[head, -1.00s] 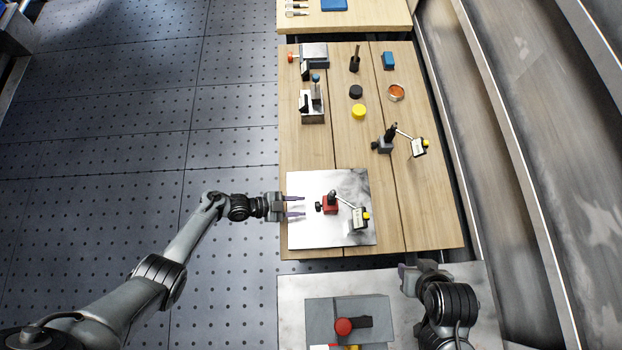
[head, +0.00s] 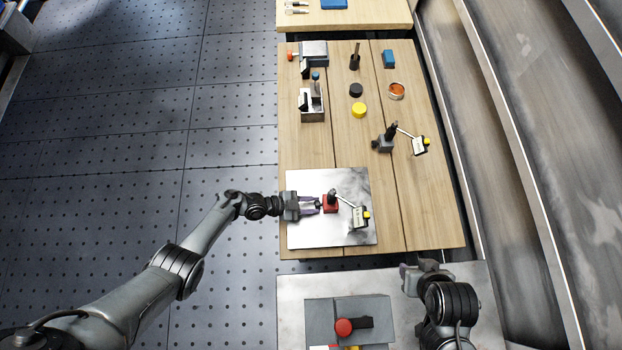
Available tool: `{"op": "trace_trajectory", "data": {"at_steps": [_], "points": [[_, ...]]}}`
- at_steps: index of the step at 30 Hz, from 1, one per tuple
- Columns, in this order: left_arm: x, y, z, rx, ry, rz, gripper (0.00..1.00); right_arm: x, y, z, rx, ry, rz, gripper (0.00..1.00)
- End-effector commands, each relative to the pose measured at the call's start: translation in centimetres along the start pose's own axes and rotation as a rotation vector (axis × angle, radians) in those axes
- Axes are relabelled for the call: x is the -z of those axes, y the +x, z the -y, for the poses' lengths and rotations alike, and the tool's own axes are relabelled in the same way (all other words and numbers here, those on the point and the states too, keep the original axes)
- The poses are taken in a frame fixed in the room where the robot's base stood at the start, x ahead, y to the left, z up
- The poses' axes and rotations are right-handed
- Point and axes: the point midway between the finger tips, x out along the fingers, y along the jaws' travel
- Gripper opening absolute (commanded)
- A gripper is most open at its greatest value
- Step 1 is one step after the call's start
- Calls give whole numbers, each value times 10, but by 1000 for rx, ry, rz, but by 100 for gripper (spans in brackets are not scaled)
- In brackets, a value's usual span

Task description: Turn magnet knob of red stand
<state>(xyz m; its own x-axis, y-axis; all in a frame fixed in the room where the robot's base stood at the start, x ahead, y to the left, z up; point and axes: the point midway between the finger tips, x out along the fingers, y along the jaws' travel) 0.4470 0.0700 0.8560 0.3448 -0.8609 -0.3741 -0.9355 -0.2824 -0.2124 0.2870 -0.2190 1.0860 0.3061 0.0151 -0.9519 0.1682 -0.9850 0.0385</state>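The red stand (head: 330,204) sits on a shiny metal plate (head: 305,236) on the wooden table. Its jointed arm reaches right to a dial gauge (head: 360,217) with a yellow part.
A second, grey stand with a gauge (head: 384,144) stands farther up the table. A yellow disc (head: 359,110), black disc (head: 356,90), blue block (head: 389,59) and orange-filled round dish (head: 396,91) lie beyond. A grey box with a red button (head: 343,327) is near the front.

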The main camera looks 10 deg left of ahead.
Motion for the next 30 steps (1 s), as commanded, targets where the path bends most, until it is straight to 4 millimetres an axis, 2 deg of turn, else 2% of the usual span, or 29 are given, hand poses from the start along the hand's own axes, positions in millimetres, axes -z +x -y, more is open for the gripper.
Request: {"op": "trace_trajectory", "data": {"at_steps": [2,7,19,29,30], "points": [[0,0,0,0,0,0,1,0,0,0,2,2,0,43],[-1,1,1,-16,-36,-1,1,-1,4,2,5,6,-1,43],[-2,1,3,-136,-325,-2,1,-8,28,3,6,8,-1,43],[0,0,3,-143,-345,-1,1,-8,27,2,4,5,-1,43],[0,0,3,-143,-345,-1,34,-8,27,2,3,4,0,43]]}}
